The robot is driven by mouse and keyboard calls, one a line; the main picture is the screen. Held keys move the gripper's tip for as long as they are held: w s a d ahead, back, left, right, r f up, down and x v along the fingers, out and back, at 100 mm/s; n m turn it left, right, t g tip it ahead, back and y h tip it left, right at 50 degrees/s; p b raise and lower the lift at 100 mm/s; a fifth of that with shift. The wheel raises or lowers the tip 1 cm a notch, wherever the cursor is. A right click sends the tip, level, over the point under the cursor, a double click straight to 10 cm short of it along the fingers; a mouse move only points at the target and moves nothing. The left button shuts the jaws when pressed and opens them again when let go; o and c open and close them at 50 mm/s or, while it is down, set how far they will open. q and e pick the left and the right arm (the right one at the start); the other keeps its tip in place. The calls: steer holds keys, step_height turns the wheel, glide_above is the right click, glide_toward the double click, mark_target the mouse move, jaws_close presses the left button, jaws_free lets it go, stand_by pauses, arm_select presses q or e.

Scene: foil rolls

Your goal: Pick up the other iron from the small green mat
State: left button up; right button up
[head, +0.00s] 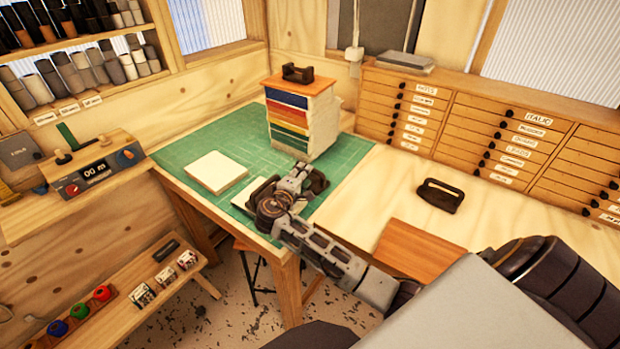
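A green mat (190,150) covers the left part of the table. No small green mat stands out from it, and I cannot make out an iron on it. My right gripper (290,190), whose arm comes in from the lower right, is over the mat's near right part. It hides what lies under it, and I cannot tell whether its fingers are open or shut or hold anything. A pale sheet or block (247,192) shows partly behind it. My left gripper is not in view.
A white pad (216,172) lies on the mat. A coloured drawer box (287,120) with a dark object (297,73) on top stands behind the gripper. A dark handled object (440,195) and a brown board (415,250) lie right. A control box (95,170) stands left.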

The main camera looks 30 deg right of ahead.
steer(key=shift+p+x, duration=0.5)
steer(key=shift+x, duration=1.6)
steer(key=shift+s+d+f, duration=0.1)
steer(key=shift+s, duration=0.05)
jaws_close()
